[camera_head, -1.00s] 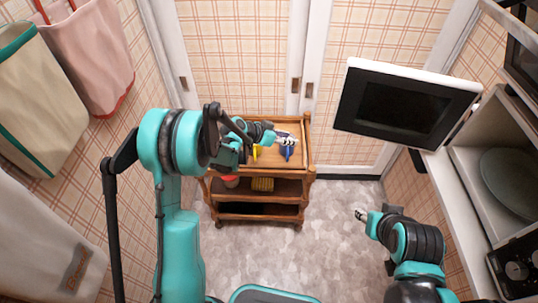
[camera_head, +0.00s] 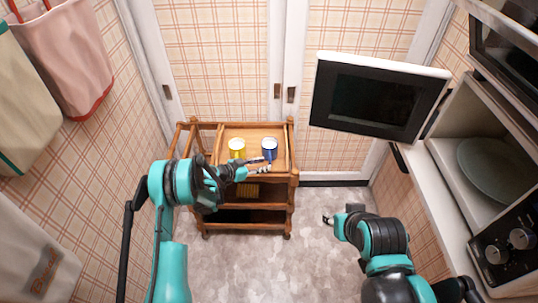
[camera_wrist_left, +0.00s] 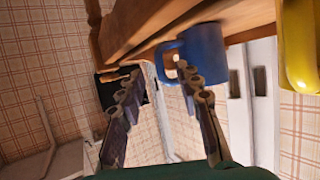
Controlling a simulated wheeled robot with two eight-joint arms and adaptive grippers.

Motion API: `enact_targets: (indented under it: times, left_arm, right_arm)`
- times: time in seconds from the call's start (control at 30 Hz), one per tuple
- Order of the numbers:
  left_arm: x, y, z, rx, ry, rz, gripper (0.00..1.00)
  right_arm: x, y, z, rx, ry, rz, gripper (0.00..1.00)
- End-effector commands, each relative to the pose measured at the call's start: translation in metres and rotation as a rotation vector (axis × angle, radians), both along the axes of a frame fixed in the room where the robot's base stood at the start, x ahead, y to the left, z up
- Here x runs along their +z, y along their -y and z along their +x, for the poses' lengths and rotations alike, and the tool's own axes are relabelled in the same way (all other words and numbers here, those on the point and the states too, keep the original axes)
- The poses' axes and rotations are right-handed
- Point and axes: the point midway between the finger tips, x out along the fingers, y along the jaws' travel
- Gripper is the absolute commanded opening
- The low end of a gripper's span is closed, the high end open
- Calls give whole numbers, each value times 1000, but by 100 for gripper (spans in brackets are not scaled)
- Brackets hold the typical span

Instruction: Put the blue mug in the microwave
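The blue mug (camera_head: 269,148) stands on the top tray of the wooden cart, right of a yellow mug. My left gripper (camera_head: 266,164) is open and empty, just in front of the blue mug. In the left wrist view the blue mug (camera_wrist_left: 208,52) is close ahead, its handle toward the gap between the fingertips (camera_wrist_left: 157,72); I cannot tell whether they touch. The microwave (camera_head: 464,265) at the right is open, with a round plate (camera_head: 497,165) inside and its door (camera_head: 378,97) swung out. My right gripper (camera_head: 326,220) looks open and empty above the floor.
The yellow mug (camera_head: 237,148) is close beside the blue mug; it also shows in the left wrist view (camera_wrist_left: 300,45). The cart (camera_head: 292,178) has raised wooden edges. The open door juts between cart and microwave. Bags (camera_head: 65,55) hang at left. The floor right of the cart is clear.

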Motion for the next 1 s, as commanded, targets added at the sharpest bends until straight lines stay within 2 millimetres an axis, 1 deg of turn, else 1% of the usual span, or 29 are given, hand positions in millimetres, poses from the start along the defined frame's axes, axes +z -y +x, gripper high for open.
enact_targets:
  times: [0.03, 0.13, 0.37, 0.47, 0.5, 1.0]
  left_arm:
    - [-8, 8, 4, -4, 0, 1, 35]
    - [-11, 17, 12, -2, 1, 2, 35]
    - [-10, 19, 14, 0, 0, 1, 35]
    - [-10, 19, 14, 0, 0, 1, 11]
    - [-10, 19, 14, 0, 0, 1, 0]
    - [-8, 19, 14, 0, 0, 0, 0]
  right_arm:
    - [-9, 0, 0, 0, 0, 0, 40]
    - [-12, 0, 0, 0, 0, 0, 40]
    - [-11, 0, 0, 0, 0, 0, 40]
    - [-11, 0, 0, 0, 0, 0, 40]
    - [-11, 0, 0, 0, 0, 0, 40]
    - [-11, 0, 0, 0, 0, 0, 40]
